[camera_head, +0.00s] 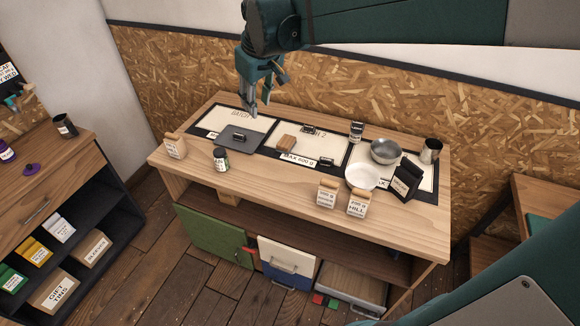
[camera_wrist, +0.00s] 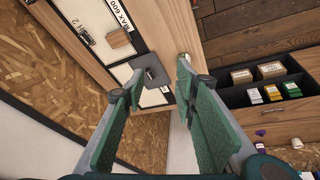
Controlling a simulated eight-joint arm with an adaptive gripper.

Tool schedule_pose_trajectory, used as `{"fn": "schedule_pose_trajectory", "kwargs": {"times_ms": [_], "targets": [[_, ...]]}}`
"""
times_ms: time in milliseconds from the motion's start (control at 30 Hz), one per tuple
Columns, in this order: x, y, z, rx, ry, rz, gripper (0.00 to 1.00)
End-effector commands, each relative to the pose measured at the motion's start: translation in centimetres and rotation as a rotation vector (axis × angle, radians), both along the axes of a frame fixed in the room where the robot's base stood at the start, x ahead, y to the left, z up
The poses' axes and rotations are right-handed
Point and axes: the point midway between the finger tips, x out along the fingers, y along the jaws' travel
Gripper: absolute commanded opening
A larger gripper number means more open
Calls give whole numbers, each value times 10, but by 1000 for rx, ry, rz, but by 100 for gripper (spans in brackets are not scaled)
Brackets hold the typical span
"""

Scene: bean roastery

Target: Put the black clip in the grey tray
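The grey tray (camera_head: 252,146) is a thin, dark flat piece on the left mat of the wooden counter. It also shows between my fingers in the wrist view (camera_wrist: 154,66). A small black clip-like thing (camera_head: 239,137) rests on it. Another small black clip-like thing (camera_head: 310,128) lies on the middle mat by its back edge. A third small black thing (camera_head: 326,162) sits at that mat's front edge; which one is the task's clip I cannot tell. My gripper (camera_head: 252,112) hangs above the back of the left mat, fingers apart and empty, also in the wrist view (camera_wrist: 160,70).
A wooden block (camera_head: 286,143) lies on the middle mat.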

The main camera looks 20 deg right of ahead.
Motion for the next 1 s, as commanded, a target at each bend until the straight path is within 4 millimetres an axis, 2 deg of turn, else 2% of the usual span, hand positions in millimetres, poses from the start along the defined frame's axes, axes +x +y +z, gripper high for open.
{"fn": "schedule_pose_trajectory", "kwargs": {"times_ms": [100, 467, 1000], "targets": [[-25, -1, 3, 9, -21, -24, 29], [-96, -3, 5, 40, -86, -101, 29], [-195, -6, -17, 96, -182, -212, 29]]}}
